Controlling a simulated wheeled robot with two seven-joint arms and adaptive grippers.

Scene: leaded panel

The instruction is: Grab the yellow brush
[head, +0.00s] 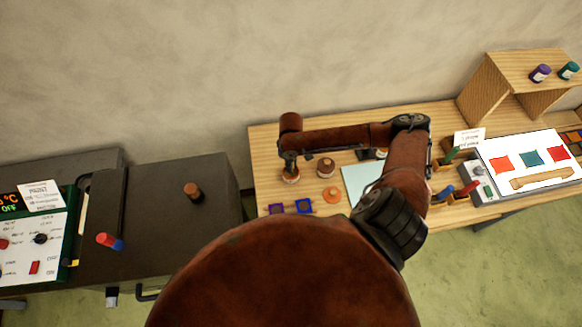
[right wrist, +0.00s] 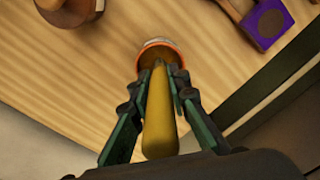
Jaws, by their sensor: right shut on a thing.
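The yellow brush (right wrist: 159,122) shows in the right wrist view as a thick yellow handle between my right gripper's fingers (right wrist: 165,92). The fingers are closed along both sides of it. Its far end meets a small round orange-rimmed thing (right wrist: 160,46) on the wooden table; I cannot tell whether it stands in it or only overlaps it. In the head view my right gripper (head: 289,166) points down over the table's left part, and the brush is hidden there. My left gripper is not in view.
The wooden table (head: 265,150) holds a brown knob-like piece (head: 326,166), an orange disc (head: 332,195), a purple square (head: 276,209) and a blue square (head: 304,206). A dark cabinet (head: 160,215) stands left, across a narrow gap. A wooden shelf (head: 520,68) stands at right.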

